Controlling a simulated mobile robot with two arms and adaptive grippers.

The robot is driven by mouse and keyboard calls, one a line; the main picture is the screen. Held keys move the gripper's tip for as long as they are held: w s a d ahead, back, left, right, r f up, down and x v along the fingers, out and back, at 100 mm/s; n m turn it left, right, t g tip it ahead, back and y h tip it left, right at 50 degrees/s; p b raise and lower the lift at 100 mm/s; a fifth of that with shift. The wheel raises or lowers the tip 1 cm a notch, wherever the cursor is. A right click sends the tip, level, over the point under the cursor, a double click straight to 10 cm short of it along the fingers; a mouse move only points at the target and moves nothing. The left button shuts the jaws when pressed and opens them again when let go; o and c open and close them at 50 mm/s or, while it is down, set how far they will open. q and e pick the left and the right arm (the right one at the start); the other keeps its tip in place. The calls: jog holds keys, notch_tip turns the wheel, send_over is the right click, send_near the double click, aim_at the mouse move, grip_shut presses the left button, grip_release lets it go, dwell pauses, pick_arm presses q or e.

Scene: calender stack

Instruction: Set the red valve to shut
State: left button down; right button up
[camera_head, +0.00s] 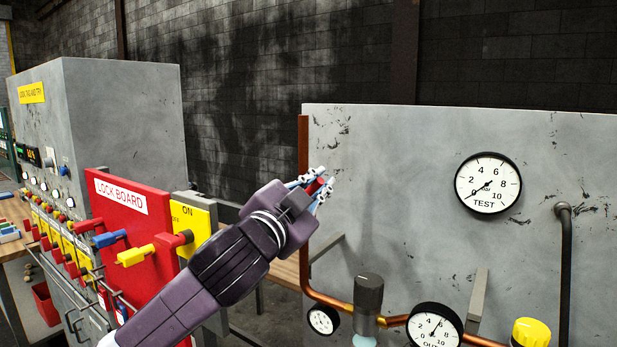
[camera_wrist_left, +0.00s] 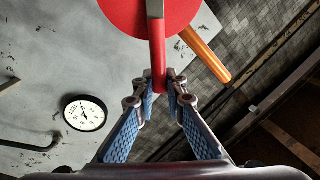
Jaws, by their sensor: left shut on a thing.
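My left gripper (camera_head: 318,185) is in front of the left edge of the grey panel (camera_head: 400,190). It is shut on the red valve's handle, a narrow red bar (camera_wrist_left: 158,65) that lies between the two blue-padded fingertips (camera_wrist_left: 159,92) in the left wrist view. Behind the bar is a round red disc (camera_wrist_left: 125,14), cut off by the top of that view. In the head view only a small bit of red (camera_head: 314,187) shows between the fingers, and my gripper hides the rest. The valve's setting cannot be read. My right gripper is out of view.
A copper pipe (camera_head: 304,230) runs down the panel's left edge. Gauges, including the TEST gauge (camera_head: 488,183), and a yellow cap (camera_head: 531,331) sit to the right. The red lock board (camera_head: 135,235) and yellow ON/OFF plate (camera_head: 200,222) stand left, close to my arm.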

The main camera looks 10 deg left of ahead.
pick_arm(q)
jog(key=s+d+f+m+h+b, duration=0.1)
jog(key=d+f+m+h, duration=0.2)
jog(key=f+m, duration=0.4)
jog(key=shift+f+m+b, duration=0.3)
jog(key=shift+m+b, duration=0.1)
jog(key=shift+m, duration=1.5)
jog(key=shift+f, duration=0.1)
jog(key=c, duration=2)
grip_release()
jog(key=shift+o, duration=0.2)
jog(key=v, duration=1.2)
